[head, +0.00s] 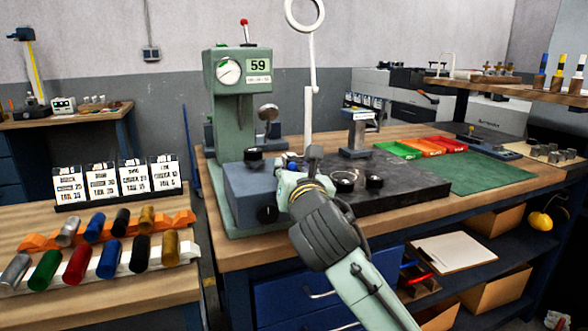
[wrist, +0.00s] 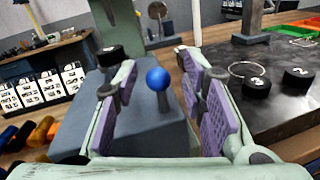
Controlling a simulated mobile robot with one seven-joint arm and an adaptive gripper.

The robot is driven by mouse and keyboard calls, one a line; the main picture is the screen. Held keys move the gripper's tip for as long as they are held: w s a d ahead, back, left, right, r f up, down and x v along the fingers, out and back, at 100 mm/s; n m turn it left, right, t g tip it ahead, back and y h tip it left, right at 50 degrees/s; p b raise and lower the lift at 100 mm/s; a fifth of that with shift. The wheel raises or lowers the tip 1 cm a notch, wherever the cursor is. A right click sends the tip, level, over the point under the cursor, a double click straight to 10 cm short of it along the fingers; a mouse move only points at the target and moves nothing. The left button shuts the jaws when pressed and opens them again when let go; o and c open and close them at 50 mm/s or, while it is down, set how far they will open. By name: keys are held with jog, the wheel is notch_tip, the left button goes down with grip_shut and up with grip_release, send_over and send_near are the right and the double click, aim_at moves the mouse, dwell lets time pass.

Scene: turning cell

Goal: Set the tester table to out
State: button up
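The tester is a green upright machine (head: 239,110) with a round dial, a "59" plate and a red-tipped lever on top. Its blue-grey lower block (head: 245,190) juts out at bench height and also shows in the wrist view (wrist: 70,118). A blue ball knob (wrist: 157,79) on a short grey stem stands on the block. My gripper (wrist: 155,85) is open, with its purple-padded fingers on either side of the knob and a gap on both sides. In the head view my gripper (head: 292,172) is beside the block and partly hides it.
A dark stone plate (head: 400,190) with black numbered pieces (wrist: 257,86) lies right of the tester. A ring magnifier (head: 308,60) stands behind. Green, orange and red trays (head: 398,149) and a green mat (head: 470,175) lie farther right. Coloured cylinders (head: 77,264) sit on the left bench.

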jog(key=s, duration=0.7)
jog(key=shift+s+d, duration=0.25)
jog(key=shift+d, duration=0.2)
